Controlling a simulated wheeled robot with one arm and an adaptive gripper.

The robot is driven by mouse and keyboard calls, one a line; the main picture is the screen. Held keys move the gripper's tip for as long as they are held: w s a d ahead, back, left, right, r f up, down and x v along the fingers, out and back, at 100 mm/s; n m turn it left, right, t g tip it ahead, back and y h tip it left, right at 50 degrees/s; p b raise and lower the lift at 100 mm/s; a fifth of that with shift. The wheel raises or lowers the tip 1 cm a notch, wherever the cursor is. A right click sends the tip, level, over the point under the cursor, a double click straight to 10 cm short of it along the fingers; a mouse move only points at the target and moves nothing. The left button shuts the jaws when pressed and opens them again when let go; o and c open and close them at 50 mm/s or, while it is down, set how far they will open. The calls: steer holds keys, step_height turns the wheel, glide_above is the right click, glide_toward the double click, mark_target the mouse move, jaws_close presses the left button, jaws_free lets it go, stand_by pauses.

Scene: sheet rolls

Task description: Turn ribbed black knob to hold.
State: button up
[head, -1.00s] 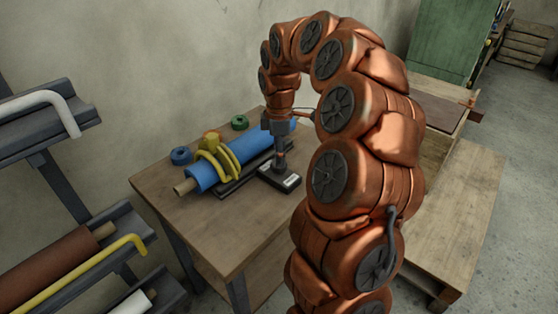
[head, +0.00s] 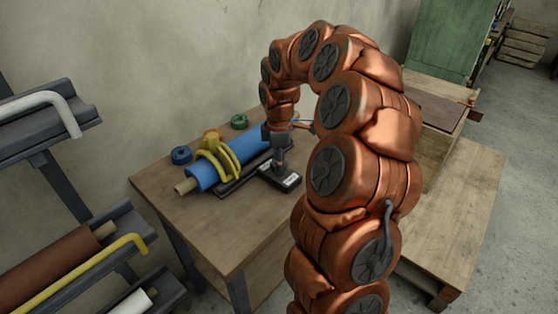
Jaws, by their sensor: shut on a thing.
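A small black box (head: 282,180) with white labels on its top stands on the wooden table, beside the blue roll. The label text is too small to read, so I cannot tell the knob's setting.
A blue roll (head: 231,158) lies in a dark cradle under a yellow clamp (head: 222,158). Blue (head: 181,155) and green (head: 239,121) tape rolls sit behind it. The table's front (head: 222,232) is clear. A rack with a brown roll (head: 50,268) stands left.

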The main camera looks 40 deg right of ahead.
steer(key=shift+c, duration=1.4)
